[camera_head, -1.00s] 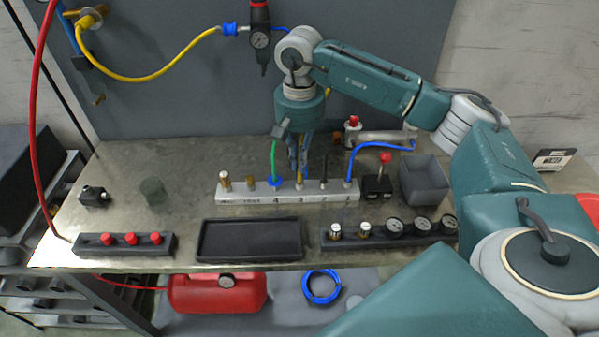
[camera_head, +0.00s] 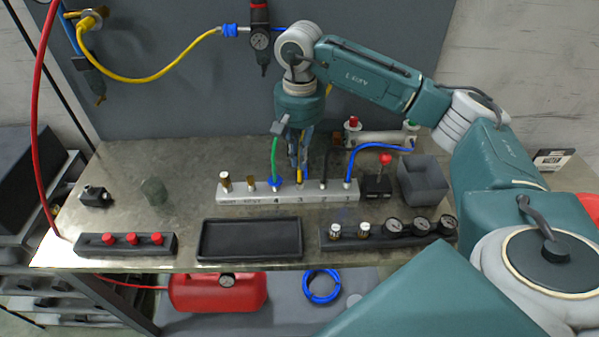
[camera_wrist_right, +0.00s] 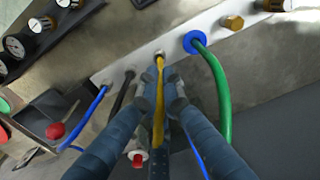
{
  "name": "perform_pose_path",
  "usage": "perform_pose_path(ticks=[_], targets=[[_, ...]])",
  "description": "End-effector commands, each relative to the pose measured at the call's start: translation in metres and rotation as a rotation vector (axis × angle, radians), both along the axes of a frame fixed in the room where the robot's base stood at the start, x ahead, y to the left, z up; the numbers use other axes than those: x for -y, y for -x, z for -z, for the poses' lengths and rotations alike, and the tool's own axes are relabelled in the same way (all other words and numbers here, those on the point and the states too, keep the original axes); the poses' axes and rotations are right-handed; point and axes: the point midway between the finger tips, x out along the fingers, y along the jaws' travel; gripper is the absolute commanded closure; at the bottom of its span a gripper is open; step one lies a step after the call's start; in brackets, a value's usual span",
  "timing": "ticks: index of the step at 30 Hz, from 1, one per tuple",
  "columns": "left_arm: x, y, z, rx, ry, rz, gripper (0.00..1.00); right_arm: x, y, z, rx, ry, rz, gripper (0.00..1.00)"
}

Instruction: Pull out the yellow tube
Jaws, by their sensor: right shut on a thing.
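The yellow tube (camera_wrist_right: 159,95) rises from port 3 of the pale manifold block (camera_head: 230,196). In the head view a short part of the yellow tube (camera_head: 299,177) shows below my right fingers. My right gripper (camera_head: 298,165) points down over port 3 and is shut on the tube. In the right wrist view the fingertips (camera_wrist_right: 172,82) are around the tube, a little above the block. The tube's lower end appears to be at its port; how deep it sits cannot be told. My left gripper is not in view.
A green tube (camera_head: 274,158) stands close left of my gripper. A black tube (camera_head: 326,165) and a blue tube (camera_head: 365,151) are on the right. An empty dark tray (camera_head: 250,256) lies in front. A yellow hose (camera_head: 150,78) hangs on the back panel.

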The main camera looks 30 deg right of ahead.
Motion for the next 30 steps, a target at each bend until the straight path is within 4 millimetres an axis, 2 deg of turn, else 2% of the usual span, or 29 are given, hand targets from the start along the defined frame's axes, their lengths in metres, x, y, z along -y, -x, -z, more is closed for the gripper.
perform_pose_path(ticks=[15,26,30], targets=[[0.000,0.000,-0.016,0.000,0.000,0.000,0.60,0.000,0.000,-0.028,-0.001,-0.001,0.000,1.00],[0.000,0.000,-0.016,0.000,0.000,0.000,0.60,0.000,0.000,-0.029,0.000,0.000,0.001,1.00],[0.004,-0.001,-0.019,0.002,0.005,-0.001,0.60,-0.001,-0.002,-0.042,0.003,-0.002,0.024,1.00]])
